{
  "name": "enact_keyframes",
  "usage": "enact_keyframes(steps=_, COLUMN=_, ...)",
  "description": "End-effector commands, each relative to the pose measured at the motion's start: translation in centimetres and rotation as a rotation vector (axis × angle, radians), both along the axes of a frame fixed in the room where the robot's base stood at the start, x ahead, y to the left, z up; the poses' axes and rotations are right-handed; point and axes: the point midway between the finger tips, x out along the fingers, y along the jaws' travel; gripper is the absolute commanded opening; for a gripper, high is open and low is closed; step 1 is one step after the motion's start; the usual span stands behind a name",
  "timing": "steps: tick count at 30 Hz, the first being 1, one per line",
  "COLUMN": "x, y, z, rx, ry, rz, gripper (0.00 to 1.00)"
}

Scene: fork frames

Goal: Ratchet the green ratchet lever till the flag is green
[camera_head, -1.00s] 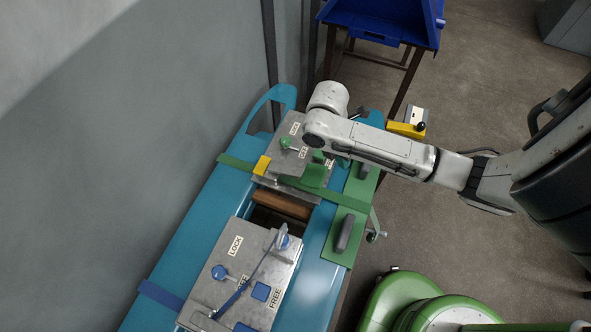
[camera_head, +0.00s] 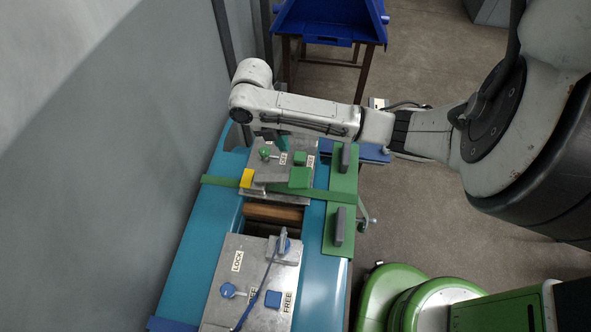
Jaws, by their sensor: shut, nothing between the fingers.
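The green ratchet stands on a grey metal plate (camera_head: 272,187) at the far part of the blue bench. It has a green block-like part (camera_head: 300,178), which I take for the lever, and a round green knob (camera_head: 264,153). A small green square (camera_head: 300,158) lies near the plate's right side. A yellow tab (camera_head: 246,178), possibly the flag, sits at the plate's left edge. A green strap (camera_head: 222,181) crosses the bench there. My gripper (camera_head: 270,135) is shut and empty, over the plate's far edge, mostly hidden under my wrist. I cannot tell whether it touches anything.
A nearer plate (camera_head: 225,312) carries a blue knob (camera_head: 228,290) and a blue-strapped lever, with LOCK and FREE labels. A green panel with dark grips (camera_head: 338,227) lies on the right. A wall rises at left. A blue-topped table (camera_head: 330,28) stands behind.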

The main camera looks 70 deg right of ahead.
Motion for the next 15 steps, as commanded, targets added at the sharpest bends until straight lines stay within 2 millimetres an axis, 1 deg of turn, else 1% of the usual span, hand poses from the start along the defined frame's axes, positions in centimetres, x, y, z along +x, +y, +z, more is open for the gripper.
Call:
enact_keyframes(steps=5, x=-0.7, y=0.0, z=-2.1, rx=0.003, ry=0.002, rz=-0.004, gripper=0.00)
enact_keyframes(steps=15, x=-2.4, y=-0.3, z=-8.4, rx=0.003, ry=0.003, rz=-0.004, gripper=0.00)
